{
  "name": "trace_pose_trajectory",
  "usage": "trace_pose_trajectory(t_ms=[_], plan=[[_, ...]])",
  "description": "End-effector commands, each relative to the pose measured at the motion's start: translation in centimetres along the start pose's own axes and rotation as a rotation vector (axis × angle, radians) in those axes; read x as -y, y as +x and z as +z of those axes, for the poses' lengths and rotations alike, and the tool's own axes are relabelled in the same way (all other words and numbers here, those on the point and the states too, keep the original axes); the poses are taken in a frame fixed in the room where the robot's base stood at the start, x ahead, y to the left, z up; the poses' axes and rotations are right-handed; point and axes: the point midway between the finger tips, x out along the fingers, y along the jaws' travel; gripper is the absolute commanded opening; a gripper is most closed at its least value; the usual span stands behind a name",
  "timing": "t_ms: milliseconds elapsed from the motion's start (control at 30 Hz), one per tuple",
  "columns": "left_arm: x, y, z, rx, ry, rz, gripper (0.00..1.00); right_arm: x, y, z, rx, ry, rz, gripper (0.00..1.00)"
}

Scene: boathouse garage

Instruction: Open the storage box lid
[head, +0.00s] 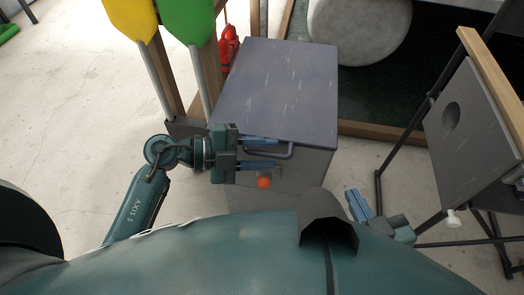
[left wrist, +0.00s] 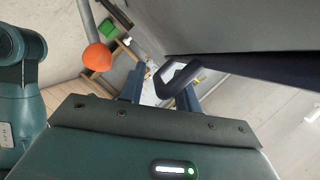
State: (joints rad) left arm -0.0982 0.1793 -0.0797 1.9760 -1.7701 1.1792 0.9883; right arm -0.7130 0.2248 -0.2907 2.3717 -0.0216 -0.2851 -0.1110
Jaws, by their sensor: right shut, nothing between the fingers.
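The storage box (head: 308,170) stands in front of me, light grey with a dark blue-grey lid (head: 275,90). The lid appears to lie down over the box. A dark bar handle (head: 288,153) sticks out from the lid's front edge; it also shows in the left wrist view (left wrist: 176,80). My left gripper (head: 279,153) is open at the handle, with the handle's end between its fingers in the left wrist view (left wrist: 160,88). I cannot tell whether they touch it. My right gripper (head: 358,204) is shut and empty, low to the right of the box.
Yellow (head: 131,17) and green (head: 186,20) paddles stand in a wooden rack left of the box. A grey board on a dark frame (head: 460,115) stands right. A pale round object (head: 358,28) lies behind.

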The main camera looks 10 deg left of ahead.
Motion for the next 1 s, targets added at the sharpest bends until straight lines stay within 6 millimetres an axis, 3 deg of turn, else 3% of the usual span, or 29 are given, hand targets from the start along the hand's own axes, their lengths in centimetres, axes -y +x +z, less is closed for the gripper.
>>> trace_pose_trajectory(t_ms=[100, 500, 1000], plan=[[0.01, -0.02, 0.01, 0.0, 0.0, 0.0, 0.32, 0.04, 0.01, 0.01, 0.0, 0.0, -0.001, 0.0], [-0.02, -0.06, 0.03, 0.001, 0.0, 0.0, 0.0, 0.12, 0.03, 0.12, 0.002, 0.0, -0.003, 0.0], [0.1, -0.11, -0.07, 0.001, -0.004, 0.002, 0.0, 0.12, -0.02, -0.04, 0.007, 0.002, -0.005, 0.0]])
